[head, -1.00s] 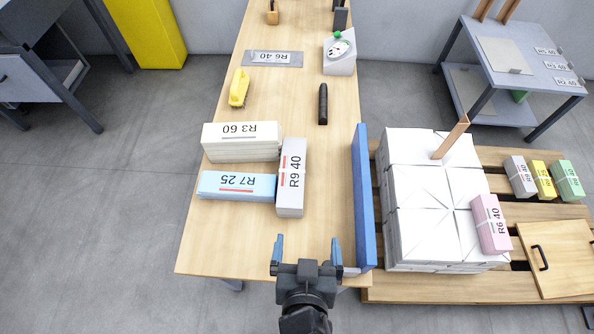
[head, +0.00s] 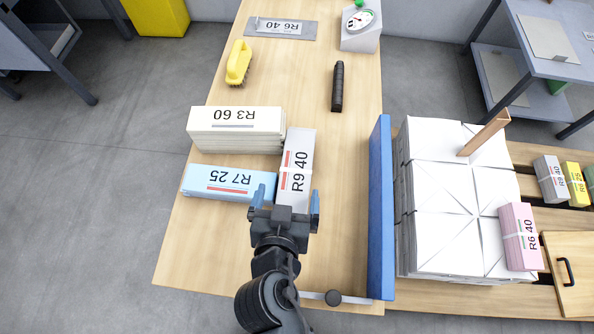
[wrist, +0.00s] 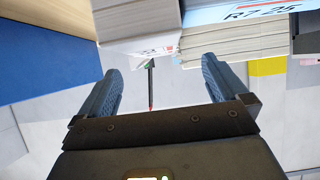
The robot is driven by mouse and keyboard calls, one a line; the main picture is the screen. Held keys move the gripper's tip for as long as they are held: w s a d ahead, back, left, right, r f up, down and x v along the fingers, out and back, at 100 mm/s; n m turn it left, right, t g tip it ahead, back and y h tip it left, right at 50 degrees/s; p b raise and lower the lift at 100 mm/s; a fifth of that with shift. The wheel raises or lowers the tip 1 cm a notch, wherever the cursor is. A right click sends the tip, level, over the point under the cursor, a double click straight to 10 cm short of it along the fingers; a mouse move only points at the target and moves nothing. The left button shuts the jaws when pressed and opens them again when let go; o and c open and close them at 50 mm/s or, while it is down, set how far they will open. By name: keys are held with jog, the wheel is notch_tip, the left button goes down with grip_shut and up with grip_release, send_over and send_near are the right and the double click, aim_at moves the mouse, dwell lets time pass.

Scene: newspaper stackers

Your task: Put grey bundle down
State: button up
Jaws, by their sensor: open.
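The grey bundle (head: 299,150), labelled R9 40, lies lengthwise on the wooden table. It sits against the right ends of the cream bundle (head: 222,142) and the light blue bundle (head: 218,184). My gripper (head: 286,200) is open and empty at the grey bundle's near end, and its fingers hide part of that end in the head view. In the wrist view, my gripper (wrist: 158,78) has both fingers apart with nothing between them. There the grey bundle (wrist: 130,28) and light blue bundle (wrist: 262,14) lie beyond the fingertips.
A blue upright board (head: 381,210) runs along the table's right edge. A pallet beside it carries white stacks (head: 440,190) and a pink bundle (head: 519,238). A yellow brush (head: 238,62), black bar (head: 337,86) and scale (head: 360,28) stand farther back. Table between grey bundle and board is clear.

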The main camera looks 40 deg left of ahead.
aim_at(296, 169)
jog(key=shift+w+a+f+b, duration=0.15)
jog(key=shift+w+f+b, duration=0.15)
jog(key=shift+f, duration=0.3)
jog(key=shift+w+d+r+p+x, duration=0.1)
jog(key=shift+p+x, duration=0.05)
jog(key=shift+x, duration=1.15)
jog(key=shift+w+d+r+p+x, duration=0.1)
jog(key=shift+w+r+p+x, duration=0.05)
jog(key=shift+x, duration=1.1)
jog(key=shift+w+r+p+x, duration=0.1)
jog(key=shift+p+x, duration=0.05)
jog(key=shift+x, duration=1.15)
jog(key=c, duration=1.8)
jog(key=shift+w+a+r, duration=0.1)
jog(key=shift+r, duration=0.1)
grip_shut()
